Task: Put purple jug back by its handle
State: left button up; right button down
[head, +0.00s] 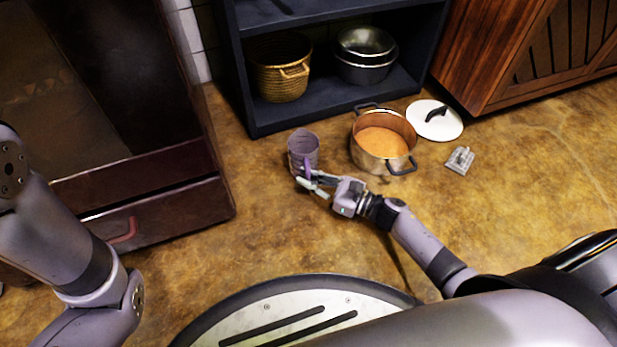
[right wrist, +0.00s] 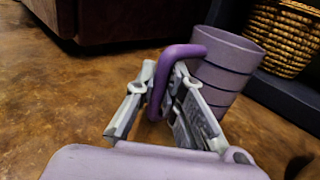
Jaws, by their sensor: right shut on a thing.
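The purple jug (head: 303,148) is upright in the head view, left of the open pot, its handle (head: 307,166) facing my right gripper. My right gripper (head: 308,181) is shut on that handle. In the right wrist view the jug's ringed body (right wrist: 226,68) is at the upper right and its purple handle (right wrist: 157,92) passes between the two fingers of the gripper (right wrist: 163,78). I cannot tell whether the jug's base touches the floor. My left arm shows at the left, but its gripper is outside the picture.
A copper-coloured pot (head: 371,165) with orange contents stands beside the jug, with a white lid (head: 434,120) and a small grey object (head: 460,160) to its right. Behind is a dark shelf (head: 335,107) with a basket (head: 279,75) and metal pot (head: 365,70). A brown cooker (head: 165,218) stands left.

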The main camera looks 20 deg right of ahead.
jog(key=c, duration=1.6)
grip_release()
jog(key=shift+d, duration=0.1)
jog(key=shift+v, duration=3.95)
jog(key=shift+r, duration=0.1)
notch_tip(320, 180, up, 5)
jog(key=p, duration=0.4)
